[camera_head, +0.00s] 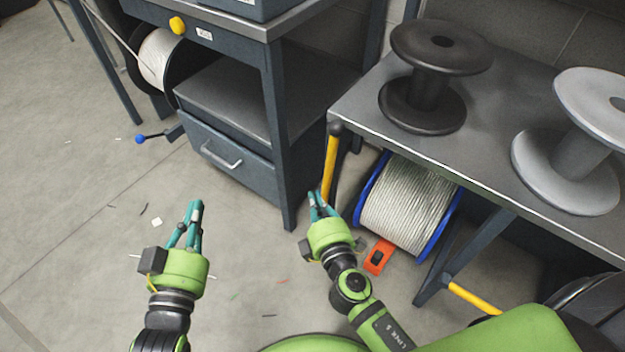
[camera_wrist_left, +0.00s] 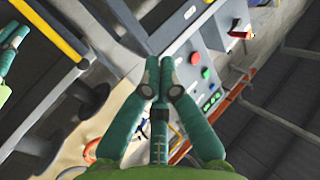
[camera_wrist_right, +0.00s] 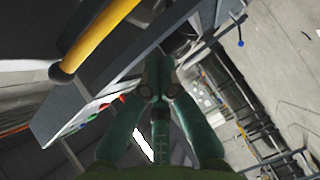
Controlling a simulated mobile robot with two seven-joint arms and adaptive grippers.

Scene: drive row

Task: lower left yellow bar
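The left yellow bar (camera_head: 330,168) runs from a black knob at the near left corner of the dark table down along its leg. It looks steeply inclined. In the right wrist view the yellow bar (camera_wrist_right: 98,36) crosses the upper left, with its black knob at the lower end. The left wrist view also shows a yellow bar (camera_wrist_left: 50,30) at upper left. My right gripper (camera_head: 318,194) is near the bar's lower end in the head view, fingertips close together and empty; contact cannot be told. My left gripper (camera_head: 195,205) is further left over the floor, fingers together and empty.
A second yellow bar (camera_head: 474,298) lies low at right by the table leg. The table (camera_head: 375,110) carries a black spool (camera_head: 428,75) and a grey spool (camera_head: 575,150). A rope drum (camera_head: 408,205) and an orange item (camera_head: 379,257) are below. A drawer cabinet (camera_head: 225,165) stands behind.

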